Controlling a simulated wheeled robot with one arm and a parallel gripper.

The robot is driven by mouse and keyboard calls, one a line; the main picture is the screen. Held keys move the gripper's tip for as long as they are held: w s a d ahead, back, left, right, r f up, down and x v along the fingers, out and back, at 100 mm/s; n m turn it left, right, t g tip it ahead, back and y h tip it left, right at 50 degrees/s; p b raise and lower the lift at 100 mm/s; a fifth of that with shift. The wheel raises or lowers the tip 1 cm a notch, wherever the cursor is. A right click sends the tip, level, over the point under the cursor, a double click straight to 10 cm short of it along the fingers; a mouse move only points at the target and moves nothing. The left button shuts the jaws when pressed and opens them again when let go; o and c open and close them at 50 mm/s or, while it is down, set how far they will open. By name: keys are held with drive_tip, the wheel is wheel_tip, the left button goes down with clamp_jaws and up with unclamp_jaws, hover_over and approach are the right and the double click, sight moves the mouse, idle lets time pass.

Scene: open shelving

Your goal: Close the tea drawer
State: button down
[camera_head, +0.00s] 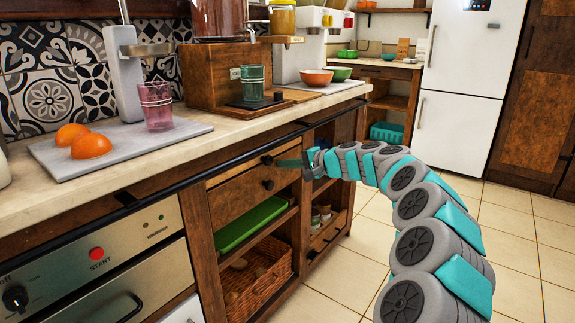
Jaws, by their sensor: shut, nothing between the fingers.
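I cannot tell whether the fingertips touch the wood.
A dark rail (170,183) runs along the counter edge above the drawer. Below are a green tray (250,224) and a wicker basket (258,277). An oven (110,262) is at left. The tiled floor (345,280) is clear. A white fridge (470,85) stands behind.

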drive_tip(key=shift+w+r, duration=0.1)
drive_tip(key=f+b+v, duration=0.1)
drive_tip(key=v, duration=1.3)
drive_tip(key=s+a+n+g+h, duration=0.15)
drive_tip(key=s+a, duration=0.25)
drive_tip(key=s, duration=0.4)
drive_tip(key=s+a+f+n+g+p, duration=0.1)
drive_tip(key=s+a+n+g, duration=0.25)
drive_tip(key=s, duration=0.45)
drive_tip(key=s+a+n+g+h, duration=0.15)
drive_tip(key=s+a, duration=0.25)
drive_tip(key=s, duration=0.4)
drive_tip(key=s+d+f+g+h, duration=0.1)
drive_tip(key=s+d+f+h, duration=0.2)
drive_tip(key=s, duration=0.7)
drive_tip(key=s+d+f+g+h+p, duration=0.1)
drive_tip(key=s+d+f+h, duration=0.1)
drive_tip(key=s+d+f, duration=0.4)
drive_tip(key=s+d+f+g+h, duration=0.2)
drive_tip(key=s+d+f, duration=0.3)
drive_tip(key=s, duration=0.8)
drive_tip(key=shift+s+d+n+h+p, duration=0.4)
drive_tip(key=shift+d+h, duration=0.4)
drive_tip(key=shift+d, duration=0.3)
drive_tip(key=shift+f, duration=0.1)
